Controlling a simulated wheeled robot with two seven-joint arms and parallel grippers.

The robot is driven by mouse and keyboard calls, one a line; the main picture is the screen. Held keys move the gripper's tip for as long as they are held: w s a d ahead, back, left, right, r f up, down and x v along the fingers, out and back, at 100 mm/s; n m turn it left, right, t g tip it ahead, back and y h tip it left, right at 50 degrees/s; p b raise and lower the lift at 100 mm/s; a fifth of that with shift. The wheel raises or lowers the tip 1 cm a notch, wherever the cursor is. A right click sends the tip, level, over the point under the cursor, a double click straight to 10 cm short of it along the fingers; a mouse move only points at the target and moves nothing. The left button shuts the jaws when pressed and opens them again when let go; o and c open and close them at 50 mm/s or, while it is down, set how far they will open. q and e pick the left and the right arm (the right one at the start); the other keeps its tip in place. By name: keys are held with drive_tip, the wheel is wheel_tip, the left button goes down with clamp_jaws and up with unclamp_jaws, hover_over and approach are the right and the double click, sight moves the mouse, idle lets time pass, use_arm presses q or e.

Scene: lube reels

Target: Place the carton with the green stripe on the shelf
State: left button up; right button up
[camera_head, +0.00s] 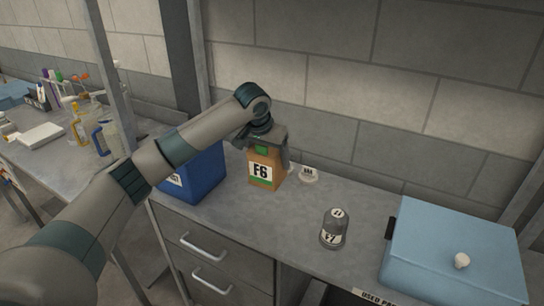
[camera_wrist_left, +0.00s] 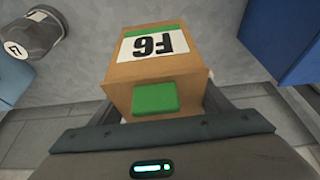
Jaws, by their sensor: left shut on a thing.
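The carton with the green stripe (camera_head: 265,171) is brown with a white label reading F6 and a green band near its bottom. It stands upright at the counter, beside a blue bin; I cannot tell whether it touches the surface. My left gripper (camera_head: 264,147) is above it, pointing down, shut on its upper part. In the left wrist view the carton (camera_wrist_left: 158,62) sits between the fingers, with a green patch on its near face. My right gripper is in neither view. I cannot make out a separate shelf.
A blue bin (camera_head: 203,175) stands left of the carton. A grey labelled container (camera_head: 334,228) stands nearer the front. A light blue box (camera_head: 455,245) with a white knob is at right. Bare counter lies between them.

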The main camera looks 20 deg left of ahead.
use_arm(q)
drive_tip(key=shift+s+d, duration=0.2)
drive_tip(key=s+d+f+b, duration=0.1)
drive_tip(key=s+d+b, duration=0.1)
drive_tip(key=s+d, duration=0.3)
drive_tip(key=s+d+f+b, duration=0.1)
drive_tip(key=s+d, duration=0.4)
drive_tip(key=s, duration=0.8)
drive_tip(key=shift+s+d+f+n+b, duration=0.3)
drive_tip(key=shift+s+b, duration=0.05)
drive_tip(key=shift+b, duration=0.05)
drive_tip(key=shift+o, duration=0.2)
drive_tip(key=shift+s, duration=0.4)
drive_tip(key=shift+d+f, duration=0.1)
